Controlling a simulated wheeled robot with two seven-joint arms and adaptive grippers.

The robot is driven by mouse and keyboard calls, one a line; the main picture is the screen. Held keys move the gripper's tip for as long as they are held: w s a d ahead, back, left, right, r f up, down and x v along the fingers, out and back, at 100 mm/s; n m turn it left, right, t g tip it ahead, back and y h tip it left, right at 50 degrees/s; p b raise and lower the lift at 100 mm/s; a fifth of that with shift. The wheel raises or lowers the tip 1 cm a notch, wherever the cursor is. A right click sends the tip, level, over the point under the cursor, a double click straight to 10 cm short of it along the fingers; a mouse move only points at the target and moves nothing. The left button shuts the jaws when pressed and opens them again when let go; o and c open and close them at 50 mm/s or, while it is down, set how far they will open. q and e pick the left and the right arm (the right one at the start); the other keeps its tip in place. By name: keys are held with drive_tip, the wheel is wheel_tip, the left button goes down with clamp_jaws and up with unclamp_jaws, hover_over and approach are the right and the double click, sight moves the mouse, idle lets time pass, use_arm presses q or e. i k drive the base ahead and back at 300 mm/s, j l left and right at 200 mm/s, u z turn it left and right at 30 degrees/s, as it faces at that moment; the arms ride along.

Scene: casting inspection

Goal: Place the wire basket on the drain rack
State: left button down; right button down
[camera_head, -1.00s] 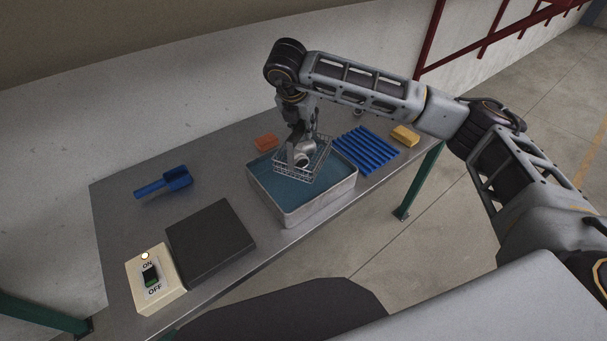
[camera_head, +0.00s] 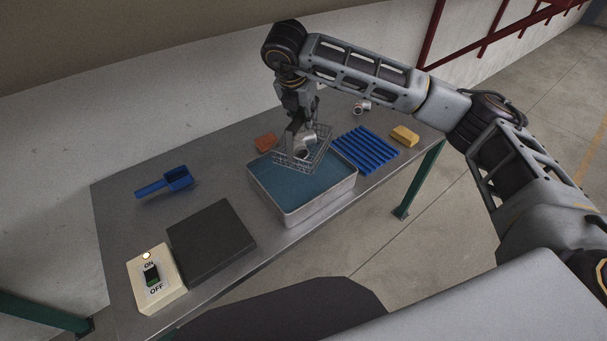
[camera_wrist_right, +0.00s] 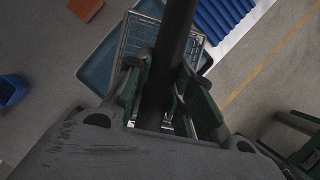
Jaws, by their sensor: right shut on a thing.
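The wire basket (camera_head: 318,160) hangs from my right gripper (camera_head: 296,138), above the back part of a tray of blue liquid (camera_head: 285,190). The basket looks slightly tilted and holds a shiny metal part (camera_head: 306,146). My right gripper is shut on the basket; its exact grip is partly hidden by the fingers. In the right wrist view the basket (camera_wrist_right: 140,40) shows beneath the gripper (camera_wrist_right: 165,105), over the tray (camera_wrist_right: 95,72). The drain rack (camera_head: 366,150), a set of blue parallel bars, lies just right of the tray with nothing on it. My left gripper is not in view.
An orange block (camera_head: 265,143) lies behind the tray and a yellow block (camera_head: 405,135) right of the rack. Another metal part (camera_head: 361,106) sits at the back. A blue scoop (camera_head: 166,183), dark plate (camera_head: 211,242) and ON/OFF switch box (camera_head: 155,280) stand on the left.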

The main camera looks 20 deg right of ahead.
sight(363, 147)
drive_tip(key=i+l, duration=0.1)
drive_tip(key=l, duration=0.4)
drive_tip(key=i+l, duration=0.1)
drive_tip(key=l, duration=0.4)
drive_tip(key=i+l, duration=0.1)
drive_tip(key=l, duration=0.4)
